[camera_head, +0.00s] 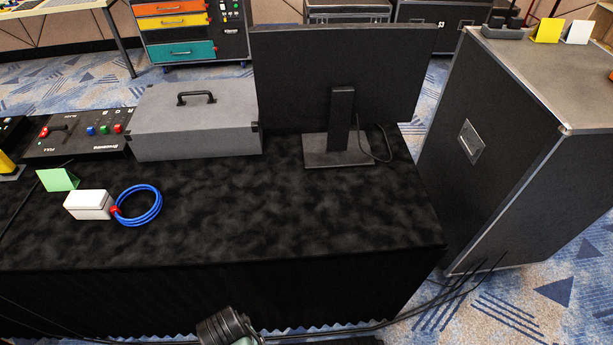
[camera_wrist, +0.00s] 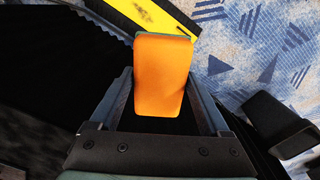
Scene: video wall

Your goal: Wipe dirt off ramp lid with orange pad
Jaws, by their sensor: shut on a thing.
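In the wrist view my gripper (camera_wrist: 158,88) is shut on the orange pad (camera_wrist: 160,72), a rounded block held between its two fingers. A yellow strip (camera_wrist: 178,18) runs along the top of the wrist view, sloping down to the right, with dark marks on it; it looks like the ramp lid. The pad's far end overlaps the strip's lower edge in the picture. I cannot tell whether they touch. Neither the pad nor the strip shows clearly in the head view.
A black-draped table (camera_head: 300,215) holds a grey case (camera_head: 195,120), a monitor (camera_head: 340,80), a white box (camera_head: 90,204) and a coiled blue cable (camera_head: 138,222). A large flight case (camera_head: 500,140) stands to the right. Black cables cross the carpet (camera_head: 500,310) in front.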

